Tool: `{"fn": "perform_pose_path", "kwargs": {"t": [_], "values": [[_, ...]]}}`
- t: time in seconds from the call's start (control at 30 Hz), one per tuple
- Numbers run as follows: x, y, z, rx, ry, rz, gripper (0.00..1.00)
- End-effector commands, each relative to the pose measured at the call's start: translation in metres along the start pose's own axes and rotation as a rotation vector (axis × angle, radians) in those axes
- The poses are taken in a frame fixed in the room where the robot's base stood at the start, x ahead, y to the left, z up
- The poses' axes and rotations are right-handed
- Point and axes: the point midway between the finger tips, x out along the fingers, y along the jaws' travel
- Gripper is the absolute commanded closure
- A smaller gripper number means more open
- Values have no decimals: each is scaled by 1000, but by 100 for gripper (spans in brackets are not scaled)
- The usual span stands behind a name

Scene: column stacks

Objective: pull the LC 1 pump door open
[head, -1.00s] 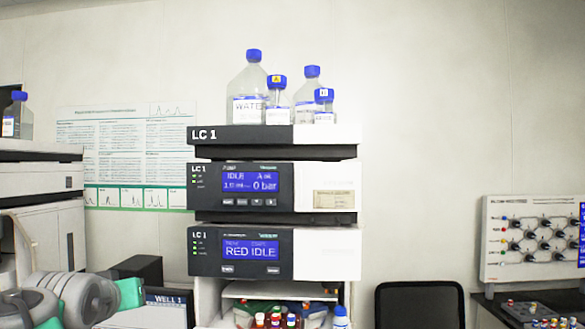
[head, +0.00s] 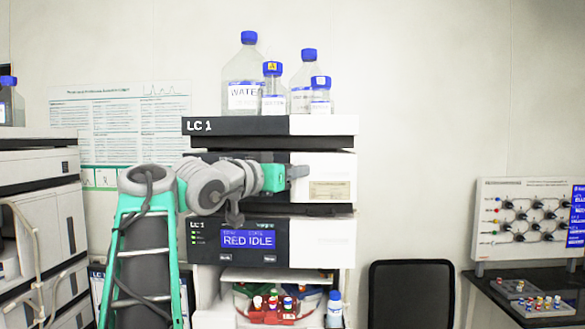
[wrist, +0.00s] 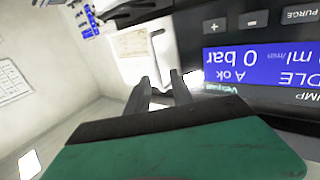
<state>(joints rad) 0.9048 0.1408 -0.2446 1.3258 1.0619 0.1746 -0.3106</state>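The LC 1 pump is the upper module of the LC 1 stack. Its white door (head: 330,178) is on the right side of the front and looks closed. My gripper (head: 303,171) is in front of the left part of that door in the head view, and my arm covers most of the pump's dark panel. In the wrist view, my gripper's two fingers (wrist: 163,82) are apart, with nothing clearly held between them.
The pump display (wrist: 245,65) and buttons are close beside the fingers. Capped bottles (head: 243,75) stand on top of the stack. The RED IDLE module (head: 247,240) is below, above small bottles in a red rack (head: 272,310). Right of the stack is open space above a black chair (head: 411,292).

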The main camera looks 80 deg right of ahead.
Motion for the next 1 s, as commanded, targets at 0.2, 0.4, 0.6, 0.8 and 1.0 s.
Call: {"fn": "perform_pose_path", "kwargs": {"t": [0.2,0.4,0.6,0.8,1.0], "values": [[0,0,1,0,0,-1,76],[0,0,1,-1,-1,-1,92],[0,0,1,-1,-1,-1,100],[0,0,1,0,-1,-1,100],[0,0,1,0,-1,-1,100]]}}
